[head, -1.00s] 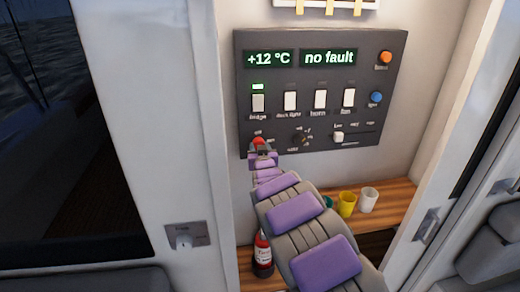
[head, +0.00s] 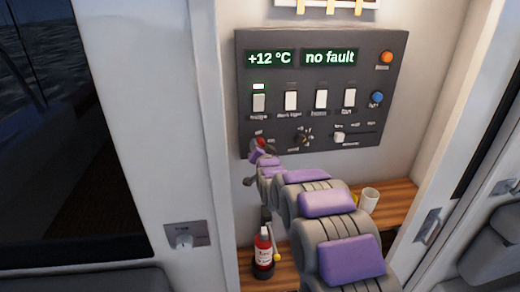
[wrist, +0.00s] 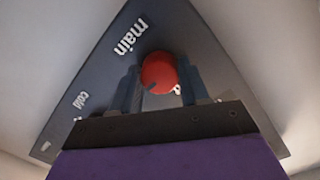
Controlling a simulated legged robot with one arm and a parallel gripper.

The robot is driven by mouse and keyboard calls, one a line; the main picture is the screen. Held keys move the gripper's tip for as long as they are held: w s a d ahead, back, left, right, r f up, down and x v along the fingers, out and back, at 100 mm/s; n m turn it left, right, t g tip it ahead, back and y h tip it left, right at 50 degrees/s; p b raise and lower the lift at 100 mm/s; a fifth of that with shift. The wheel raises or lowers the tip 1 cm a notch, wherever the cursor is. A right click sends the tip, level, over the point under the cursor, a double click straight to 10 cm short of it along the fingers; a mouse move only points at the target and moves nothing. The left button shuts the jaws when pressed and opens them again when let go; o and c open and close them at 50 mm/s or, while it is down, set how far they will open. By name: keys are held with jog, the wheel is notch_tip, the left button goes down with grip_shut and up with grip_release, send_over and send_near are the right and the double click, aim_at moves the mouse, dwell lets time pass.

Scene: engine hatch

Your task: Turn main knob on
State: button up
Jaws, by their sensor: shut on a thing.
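The main knob is a round red knob (head: 261,142) at the lower left corner of the dark control panel (head: 320,45). In the wrist view the red knob (wrist: 158,72) sits between my two fingers, beside the tilted label "main". My gripper (head: 258,150) is shut on the knob, and my gripper also shows at the knob in the wrist view (wrist: 160,92). The panel appears rotated relative to my gripper there. My fingers hide the knob's sides, and I cannot tell its set position.
The panel has several white switches, a black dial (head: 304,137), a slider (head: 340,137), an orange button (head: 387,57) and a blue button (head: 377,97). White walls flank the recess.

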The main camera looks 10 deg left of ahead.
jog(key=shift+f, duration=0.1)
dwell(0.3)
jog(key=o, duration=1)
jog(key=shift+o, duration=0.2)
jog(key=v, duration=1.7)
jog(key=shift+s, duration=0.1)
